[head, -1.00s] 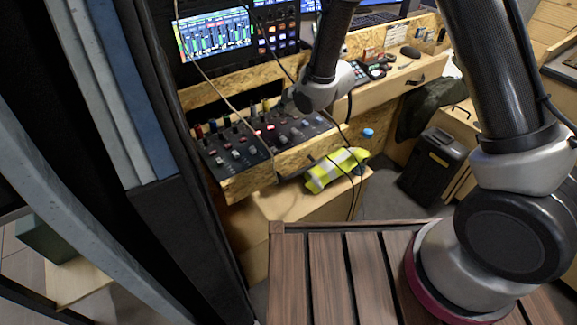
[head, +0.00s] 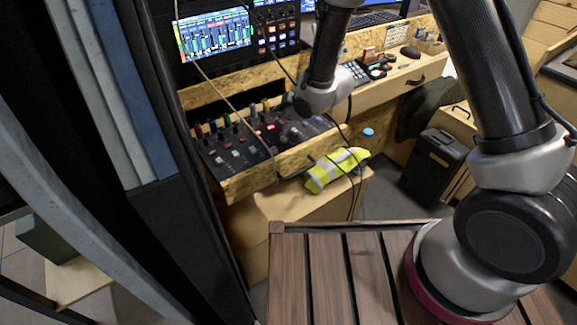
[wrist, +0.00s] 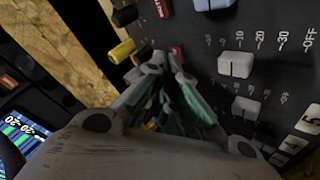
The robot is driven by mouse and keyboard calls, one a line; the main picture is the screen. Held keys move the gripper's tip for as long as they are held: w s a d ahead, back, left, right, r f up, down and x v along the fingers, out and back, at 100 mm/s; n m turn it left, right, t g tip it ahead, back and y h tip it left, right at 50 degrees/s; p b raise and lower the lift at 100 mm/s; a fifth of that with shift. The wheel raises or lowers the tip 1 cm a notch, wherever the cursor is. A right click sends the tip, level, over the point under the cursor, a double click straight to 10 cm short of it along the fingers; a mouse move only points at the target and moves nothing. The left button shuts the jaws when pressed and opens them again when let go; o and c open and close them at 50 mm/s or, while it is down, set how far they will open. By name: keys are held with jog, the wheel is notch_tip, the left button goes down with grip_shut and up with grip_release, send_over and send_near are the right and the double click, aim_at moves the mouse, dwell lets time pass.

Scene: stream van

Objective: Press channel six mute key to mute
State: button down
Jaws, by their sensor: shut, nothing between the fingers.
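The mixer (head: 238,160) is a dark sloped panel with fader caps, small keys and coloured plugs along its back edge. Two small red lights show near its middle in the head view. In the wrist view, my gripper (wrist: 165,66) is shut and empty, its fingertips close over the panel. A red key (wrist: 178,53) lies right beside the tips; I cannot tell whether they touch. Another red key (wrist: 162,8) is further up. White fader caps (wrist: 236,65) sit to the right, by a printed scale. I cannot read which key is channel six's. In the head view my wrist hides the gripper.
A yellow plug (wrist: 122,52) stands near the fingers at the panel's edge. A screen (head: 212,35) with level meters is behind the mixer. A thin cable hangs across the panel. A yellow vest (head: 335,168) lies below its front edge.

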aim_at(281, 124)
jog(key=shift+r, duration=0.65)
notch_tip(281, 124, up, 6)
dwell(0.7)
